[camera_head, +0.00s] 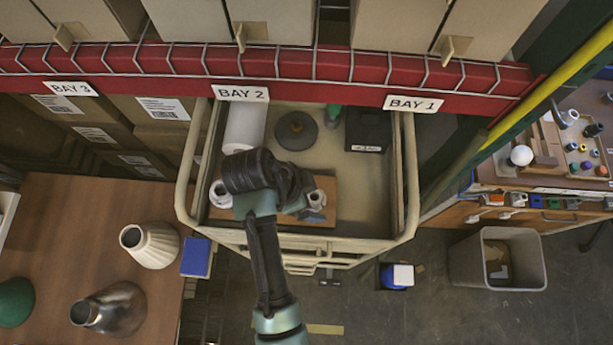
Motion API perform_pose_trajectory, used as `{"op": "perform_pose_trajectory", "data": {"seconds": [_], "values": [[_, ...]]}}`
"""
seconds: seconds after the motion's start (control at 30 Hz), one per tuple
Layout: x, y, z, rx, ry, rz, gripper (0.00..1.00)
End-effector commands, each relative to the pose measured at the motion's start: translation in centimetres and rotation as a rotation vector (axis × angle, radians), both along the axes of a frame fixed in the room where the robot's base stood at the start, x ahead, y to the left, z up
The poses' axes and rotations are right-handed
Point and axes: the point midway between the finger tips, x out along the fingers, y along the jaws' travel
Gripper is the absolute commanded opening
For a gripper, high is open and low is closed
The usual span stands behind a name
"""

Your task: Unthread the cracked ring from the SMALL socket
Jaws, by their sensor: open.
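A brown board (328,187) lies on the cream cart top under my arm. A small pale round fitting (220,192) with a ring-like opening stands at the board's left end. A second pale round piece (316,198) shows at the right, close by my gripper. I cannot tell which is the SMALL socket, and no crack shows at this size. My gripper (308,207) is open, low over the right part of the board. My dark wrist hides the middle of the board. Whether the fingers touch the right piece cannot be told.
The cart (360,220) has raised side rails. It also holds a white roll (245,124), a grey disc (296,131) and a black box (368,131). A red shelf beam (330,67) crosses behind. A wooden table (110,205) with lampshades stands left; a grey bin (515,260) stands right.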

Motion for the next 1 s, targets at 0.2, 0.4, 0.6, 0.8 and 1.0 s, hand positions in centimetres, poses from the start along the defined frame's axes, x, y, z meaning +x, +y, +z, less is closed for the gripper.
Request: {"op": "perform_pose_trajectory", "data": {"seconds": [0.2,0.4,0.6,0.8,1.0], "values": [[0.0,-0.02,-0.07,0.0,0.0,0.0,0.94],[0.0,-0.01,-0.04,0.0,0.0,0.0,0.59],[-0.01,-0.01,-0.03,0.0,0.0,0.0,0.23],[-0.01,-0.01,-0.03,0.0,0.0,0.0,0.39],[-0.02,-0.01,-0.03,0.0,0.0,0.0,0.03]]}}
